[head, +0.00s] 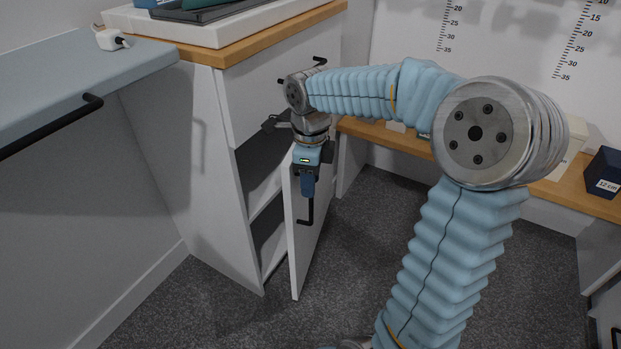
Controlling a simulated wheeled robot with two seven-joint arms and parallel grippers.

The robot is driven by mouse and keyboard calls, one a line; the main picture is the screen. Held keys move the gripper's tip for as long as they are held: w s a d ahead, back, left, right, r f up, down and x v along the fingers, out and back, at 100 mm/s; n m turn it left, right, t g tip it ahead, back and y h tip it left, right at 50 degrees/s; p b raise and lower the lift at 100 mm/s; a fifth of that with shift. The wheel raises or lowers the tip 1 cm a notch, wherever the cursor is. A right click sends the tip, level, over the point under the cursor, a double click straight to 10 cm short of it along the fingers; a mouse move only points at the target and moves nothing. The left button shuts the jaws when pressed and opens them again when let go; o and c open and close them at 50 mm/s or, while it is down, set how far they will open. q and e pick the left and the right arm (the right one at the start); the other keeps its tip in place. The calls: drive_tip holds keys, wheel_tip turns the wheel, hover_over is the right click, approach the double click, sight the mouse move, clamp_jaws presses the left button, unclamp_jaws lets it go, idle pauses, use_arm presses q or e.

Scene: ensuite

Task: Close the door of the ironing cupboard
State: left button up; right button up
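The ironing cupboard (190,130) is a white unit with a wooden top, left of centre in the head view. Its door (312,245) stands open, swung outward, and dark shelves show in the gap to its left. The door has a black bar handle (306,214) on the face towards the right. My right gripper (308,190) points down at the upper part of the door, just above the handle. It overlaps the door in the picture; I cannot tell if it touches. Its finger gap is not visible. My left gripper is out of view.
A grey-blue board (80,80) with a black rail (50,126) juts in at the left. A wooden bench (560,187) with boxes, including a dark blue one (604,172), runs along the back right. Grey carpet (360,220) is clear right of the door.

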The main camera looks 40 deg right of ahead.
wheel_tip(320, 180, up, 14)
drive_tip(key=p, duration=0.2)
drive_tip(key=shift+f+p, duration=0.15)
drive_tip(key=shift+p, duration=0.15)
